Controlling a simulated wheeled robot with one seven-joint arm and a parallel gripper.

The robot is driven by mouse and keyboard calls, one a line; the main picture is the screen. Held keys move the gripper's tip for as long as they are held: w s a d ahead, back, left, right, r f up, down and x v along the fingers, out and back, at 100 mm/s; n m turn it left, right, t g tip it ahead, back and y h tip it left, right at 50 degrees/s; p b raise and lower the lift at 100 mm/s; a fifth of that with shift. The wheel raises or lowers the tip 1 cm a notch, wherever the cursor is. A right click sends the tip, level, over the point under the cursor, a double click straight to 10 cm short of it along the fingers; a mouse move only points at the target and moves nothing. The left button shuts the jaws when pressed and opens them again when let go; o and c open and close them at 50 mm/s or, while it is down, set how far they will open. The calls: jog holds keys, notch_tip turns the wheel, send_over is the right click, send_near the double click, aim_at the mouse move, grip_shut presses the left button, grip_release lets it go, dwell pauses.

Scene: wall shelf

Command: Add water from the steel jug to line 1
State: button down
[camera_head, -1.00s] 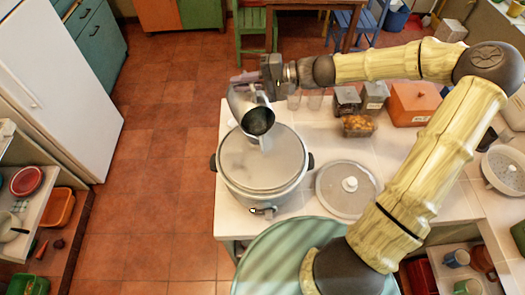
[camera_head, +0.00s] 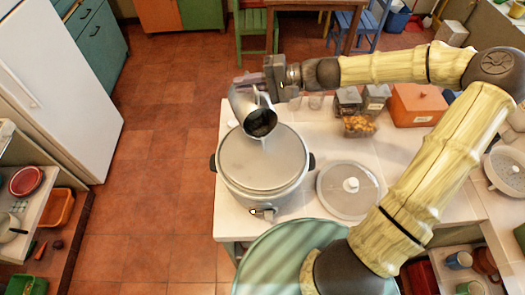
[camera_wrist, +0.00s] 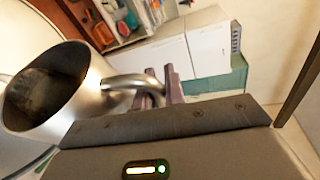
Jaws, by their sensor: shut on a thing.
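The steel jug (camera_head: 243,104) is tilted over the near-left counter, its mouth facing down toward the rice cooker (camera_head: 262,190). My gripper (camera_head: 252,79) is shut on the jug's handle; in the wrist view the fingers (camera_wrist: 168,86) close around the handle of the jug (camera_wrist: 84,98). The jug's inside looks dark, and its water level cannot be told. A small pale streak shows below the lip, above the cooker. The cooker is open, with a grey inside; its line marks are too small to make out.
A round lid (camera_head: 348,190) with a white knob lies right of the cooker. The red tiled floor left of the counter is free.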

jog(key=shift+s+a+r, duration=0.1)
jog(key=shift+s+a, duration=0.2)
jog(key=shift+s, duration=0.1)
jog(key=shift+d+b, duration=0.15)
jog(key=shift+b, duration=0.15)
jog(key=shift+s+d+r+n+b, duration=0.1)
jog(key=shift+s+r+n+b, duration=0.05)
jog(key=shift+s+n+b, duration=0.3)
dwell(0.7)
